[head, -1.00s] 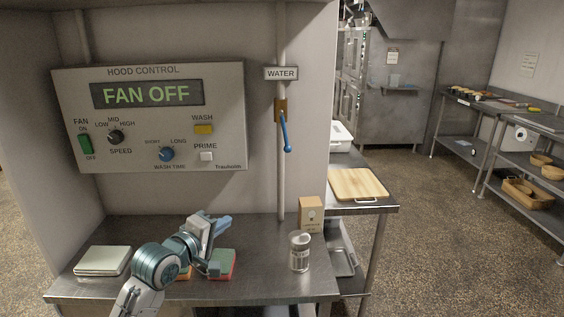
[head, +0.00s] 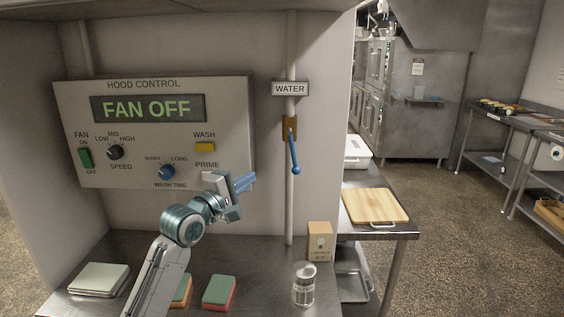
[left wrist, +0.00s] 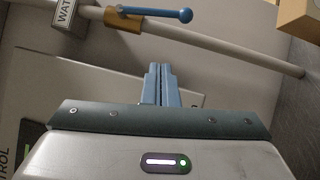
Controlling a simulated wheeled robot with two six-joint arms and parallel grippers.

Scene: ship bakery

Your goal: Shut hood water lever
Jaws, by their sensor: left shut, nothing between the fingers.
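The blue water lever (head: 293,154) hangs from a brass valve body (head: 289,128) on a vertical pipe, below a WATER sign (head: 290,88). It points mostly downward, tilted slightly right of the pipe. My left gripper (head: 246,181) is shut and empty, in front of the panel's lower right corner, left of and a little below the lever's ball end. In the left wrist view the shut blue fingers (left wrist: 161,84) point toward the pipe, with the lever (left wrist: 155,12) beyond them and apart. My right gripper is not in view.
The hood control panel (head: 222,106) reads FAN OFF. Below are a steel counter (head: 256,271), sponges (head: 219,292), a shaker can (head: 303,285) and a small box (head: 320,241). A cutting board (head: 375,206) lies to the right. The space around the lever is clear.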

